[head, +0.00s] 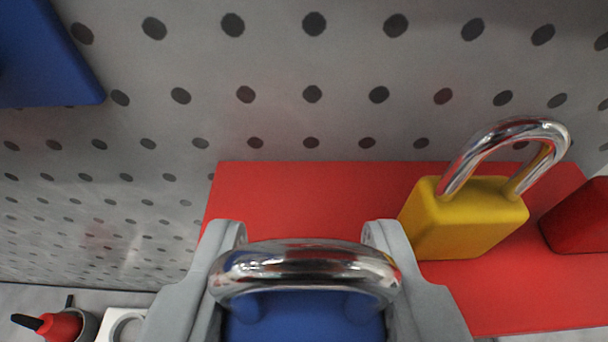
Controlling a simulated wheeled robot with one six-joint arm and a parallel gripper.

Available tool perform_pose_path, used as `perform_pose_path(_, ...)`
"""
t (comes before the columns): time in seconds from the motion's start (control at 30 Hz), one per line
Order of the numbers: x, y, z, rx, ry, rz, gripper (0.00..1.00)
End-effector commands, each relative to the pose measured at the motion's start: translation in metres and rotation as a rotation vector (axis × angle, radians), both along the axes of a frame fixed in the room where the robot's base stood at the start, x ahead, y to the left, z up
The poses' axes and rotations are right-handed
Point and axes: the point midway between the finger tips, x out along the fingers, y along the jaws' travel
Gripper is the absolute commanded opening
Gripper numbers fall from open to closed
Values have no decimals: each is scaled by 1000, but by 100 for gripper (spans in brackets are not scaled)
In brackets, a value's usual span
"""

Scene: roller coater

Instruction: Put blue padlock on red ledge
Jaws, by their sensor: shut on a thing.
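My gripper (304,238) is at the bottom middle, its two grey fingers shut on the blue padlock (300,318). The padlock's silver shackle shows between the fingertips; the lower part of its body is cut off by the picture's edge. The red ledge (290,190) lies behind and partly beneath the padlock in the picture, against the pegboard. I cannot tell whether the blue padlock touches the ledge.
A yellow padlock (463,220) stands on the ledge right of my gripper. A red object (580,220) is at the right edge. The ledge's left part is bare. A blue panel (45,60) is at upper left, and a red-and-black item (62,325) at lower left.

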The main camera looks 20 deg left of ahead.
Motion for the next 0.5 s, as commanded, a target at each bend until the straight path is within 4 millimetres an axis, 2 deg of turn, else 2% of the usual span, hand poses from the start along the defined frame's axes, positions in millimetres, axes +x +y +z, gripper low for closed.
perform_pose_path(0.1,14,6,0,-2,-1,1,7)
perform_pose_path(0.2,12,5,-6,0,0,0,7)
perform_pose_path(0.5,12,5,-8,0,0,0,7)
